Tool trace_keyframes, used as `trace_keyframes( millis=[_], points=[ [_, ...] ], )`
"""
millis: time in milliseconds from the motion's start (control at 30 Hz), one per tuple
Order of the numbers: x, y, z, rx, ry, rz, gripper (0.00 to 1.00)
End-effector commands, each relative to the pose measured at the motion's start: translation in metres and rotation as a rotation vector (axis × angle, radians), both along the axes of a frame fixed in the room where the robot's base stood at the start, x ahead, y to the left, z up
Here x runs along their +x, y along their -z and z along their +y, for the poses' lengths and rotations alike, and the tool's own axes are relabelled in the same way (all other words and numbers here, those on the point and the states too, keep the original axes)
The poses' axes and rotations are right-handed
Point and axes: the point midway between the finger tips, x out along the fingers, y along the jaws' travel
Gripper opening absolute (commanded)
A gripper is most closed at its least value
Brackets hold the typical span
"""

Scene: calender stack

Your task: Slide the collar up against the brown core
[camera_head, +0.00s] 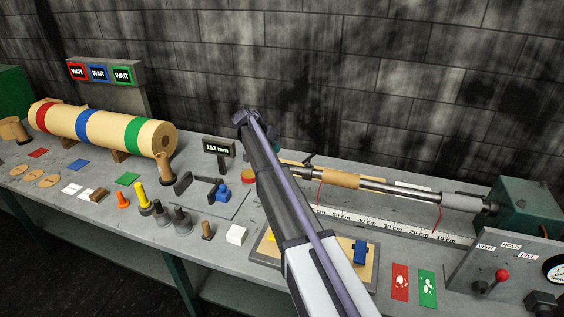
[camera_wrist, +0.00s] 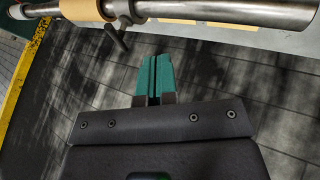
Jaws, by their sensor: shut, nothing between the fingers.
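The brown core (camera_head: 341,180) is a tan sleeve on a long metal shaft along the back of the bench. It also shows at the top of the wrist view (camera_wrist: 82,9). The collar (camera_wrist: 118,10), dark metal with a T-shaped clamp screw, sits on the shaft beside the core; I cannot tell whether they touch. In the head view, its dark lever (camera_head: 308,158) stands left of the core. My gripper (camera_wrist: 152,62) has teal fingers closed together, empty and apart from the collar and its screw. In the head view my arm hides most of it.
A ruler (camera_head: 380,224) lies in front of the shaft, which ends in a green housing (camera_head: 525,207). A display (camera_head: 218,147) reads 152 mm. A banded roll (camera_head: 100,130), pegs and small blocks occupy the left bench. The dark wall is close behind.

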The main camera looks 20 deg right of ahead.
Motion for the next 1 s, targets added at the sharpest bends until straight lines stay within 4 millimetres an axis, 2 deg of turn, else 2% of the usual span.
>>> trace_keyframes(
  millis=[167,500,567,700,1000],
  points=[
    [0.0,0.029,-0.015,0.001,0.0,0.001,0.0],
    [-0.001,0.09,-0.059,0.002,0.0,0.001,0.0],
    [-0.011,0.079,-0.068,0.002,0.0,0.001,0.0],
    [-0.023,0.078,-0.083,0.003,-0.001,0.002,0.0],
    [-0.027,0.078,-0.088,0.003,-0.002,0.002,0.0]
  ],
)
